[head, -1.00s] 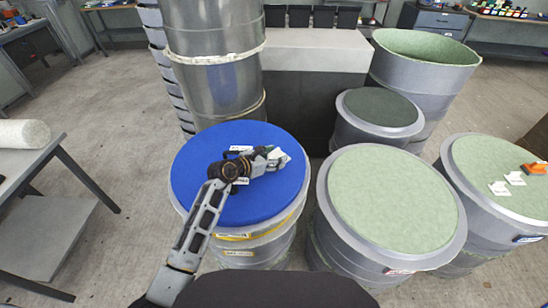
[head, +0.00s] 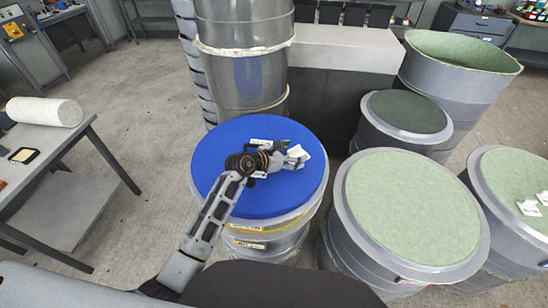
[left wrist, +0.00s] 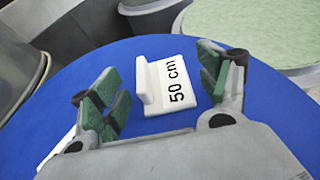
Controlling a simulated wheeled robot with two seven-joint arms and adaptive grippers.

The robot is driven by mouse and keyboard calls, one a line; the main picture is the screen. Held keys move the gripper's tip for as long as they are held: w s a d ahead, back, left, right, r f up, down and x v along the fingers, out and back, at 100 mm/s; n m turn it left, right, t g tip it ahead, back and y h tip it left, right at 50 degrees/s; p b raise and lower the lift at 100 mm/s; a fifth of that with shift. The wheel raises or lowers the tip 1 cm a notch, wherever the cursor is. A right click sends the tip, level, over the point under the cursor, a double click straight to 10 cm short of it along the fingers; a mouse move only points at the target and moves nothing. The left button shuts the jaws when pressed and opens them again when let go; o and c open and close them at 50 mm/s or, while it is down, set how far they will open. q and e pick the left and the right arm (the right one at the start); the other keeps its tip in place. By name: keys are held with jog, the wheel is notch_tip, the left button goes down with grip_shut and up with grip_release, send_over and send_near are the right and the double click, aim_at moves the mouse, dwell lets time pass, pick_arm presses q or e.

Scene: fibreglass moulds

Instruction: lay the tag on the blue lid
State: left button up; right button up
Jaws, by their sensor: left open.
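The blue lid (head: 225,195) tops a drum left of centre and fills most of the left wrist view (left wrist: 270,120). A white tag marked "50 cm" (left wrist: 174,85), with a raised rib, appears to lie on the blue lid. My left gripper (left wrist: 163,88) is open, its green-padded fingers on either side of the tag with blue showing between. In the head view the left gripper (head: 285,159) reaches over the lid's right part, partly hiding the tag (head: 306,150). My right gripper is not in view.
Another white label (head: 262,142) is on the lid behind the gripper. A drum with a pale green top (head: 412,207) stands close on the right; tall grey drums (head: 240,60) stand behind. A grey table with a white roll (head: 45,111) is at left, with open floor between.

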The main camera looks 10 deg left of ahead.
pick_arm(q)
jog(key=shift+b+v, duration=0.45)
jog(key=shift+v, duration=5.2)
